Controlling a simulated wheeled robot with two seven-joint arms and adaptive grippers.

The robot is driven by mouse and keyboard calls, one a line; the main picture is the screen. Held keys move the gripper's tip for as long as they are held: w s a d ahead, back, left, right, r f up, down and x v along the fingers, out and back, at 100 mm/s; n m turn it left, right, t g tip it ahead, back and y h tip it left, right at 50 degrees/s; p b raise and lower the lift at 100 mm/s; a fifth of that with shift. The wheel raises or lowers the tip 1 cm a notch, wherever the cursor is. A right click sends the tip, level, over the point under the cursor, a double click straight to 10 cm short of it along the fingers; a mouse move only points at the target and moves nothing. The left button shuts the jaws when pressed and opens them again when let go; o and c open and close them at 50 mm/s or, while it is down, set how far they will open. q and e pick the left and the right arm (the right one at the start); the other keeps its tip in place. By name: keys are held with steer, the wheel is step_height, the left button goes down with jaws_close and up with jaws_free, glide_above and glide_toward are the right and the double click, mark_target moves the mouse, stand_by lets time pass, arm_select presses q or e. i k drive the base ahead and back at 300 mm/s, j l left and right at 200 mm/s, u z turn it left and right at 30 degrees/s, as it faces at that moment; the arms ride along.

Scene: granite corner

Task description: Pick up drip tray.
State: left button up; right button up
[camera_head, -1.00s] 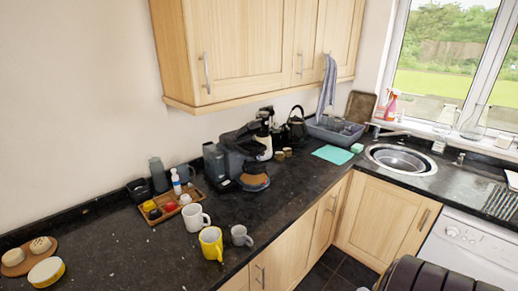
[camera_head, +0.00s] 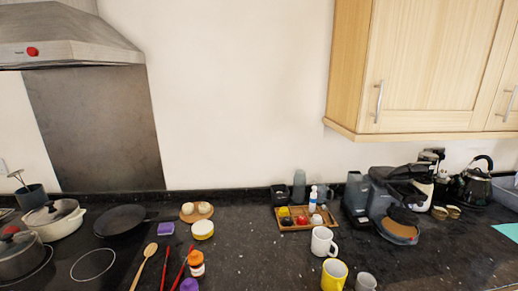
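A dark coffee machine (camera_head: 375,203) stands on the black granite counter at the right, below the wall cabinet. I cannot clearly tell where the tray's edges end. Neither of my grippers shows in this view.
A wooden tray (camera_head: 284,228) with small items, a white mug (camera_head: 323,242), a yellow mug (camera_head: 334,274) and a grey cup (camera_head: 366,282) stand left of and before the machine. A hob with pans (camera_head: 122,220) is at left. The counter's right front is clear.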

mark_target(397, 231)
steer(key=z, duration=1.25)
